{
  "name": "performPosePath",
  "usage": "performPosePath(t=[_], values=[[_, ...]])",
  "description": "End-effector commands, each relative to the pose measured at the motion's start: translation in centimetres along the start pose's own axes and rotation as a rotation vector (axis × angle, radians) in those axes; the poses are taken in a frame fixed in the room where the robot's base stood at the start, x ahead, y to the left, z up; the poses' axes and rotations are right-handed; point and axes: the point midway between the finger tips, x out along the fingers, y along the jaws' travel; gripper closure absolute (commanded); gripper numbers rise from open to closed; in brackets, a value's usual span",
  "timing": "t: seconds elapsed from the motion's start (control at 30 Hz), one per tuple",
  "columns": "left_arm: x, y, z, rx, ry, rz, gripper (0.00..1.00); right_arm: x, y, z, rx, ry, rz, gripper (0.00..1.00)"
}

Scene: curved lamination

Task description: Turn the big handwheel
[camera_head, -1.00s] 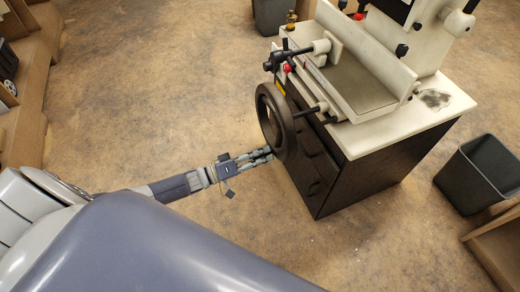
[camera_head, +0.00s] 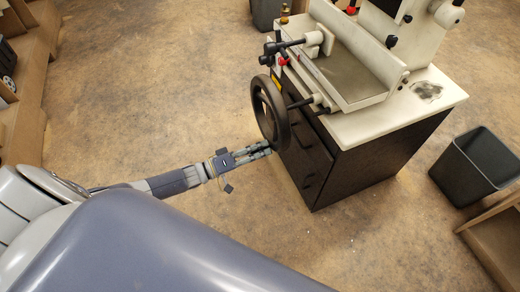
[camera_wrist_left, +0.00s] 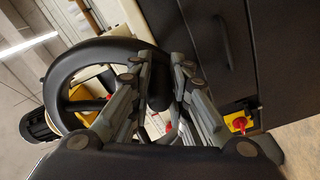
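The big handwheel (camera_head: 259,95) is a dark ring on the near left side of the white machine (camera_head: 350,75), above a dark cabinet. My left gripper (camera_head: 267,149) is at the lower part of its rim in the head view. In the left wrist view the handwheel (camera_wrist_left: 85,50) curves to the left, and its rim passes between the two fingers of my left gripper (camera_wrist_left: 160,62). The exact contact is partly hidden. My right gripper is not in view.
The dark cabinet (camera_head: 345,165) stands right beside the wheel. A black lever handle (camera_head: 283,45) and a rod with a knob (camera_head: 305,101) stick out near it. A grey bin (camera_head: 475,165) stands at the right. The floor (camera_head: 160,90) at the left is clear.

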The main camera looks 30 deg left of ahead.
Motion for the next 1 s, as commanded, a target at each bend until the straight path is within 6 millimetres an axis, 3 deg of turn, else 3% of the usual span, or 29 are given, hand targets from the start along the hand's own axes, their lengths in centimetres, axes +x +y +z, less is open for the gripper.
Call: performPosePath(t=[0.03,0.1,0.53,1.0], values=[[-0.1,0.1,0.7,-0.002,-0.01,0.004,0.74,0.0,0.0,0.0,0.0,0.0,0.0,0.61],[-0.1,0.0,0.6,-0.002,-0.009,0.003,0.61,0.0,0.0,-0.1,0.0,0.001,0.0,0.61],[-0.8,-0.1,0.3,-0.001,-0.004,-0.001,0.61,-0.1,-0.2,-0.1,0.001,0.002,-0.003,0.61],[-9.8,-0.1,0.3,-0.001,-0.007,-0.001,0.61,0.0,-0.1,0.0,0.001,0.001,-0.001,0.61]])
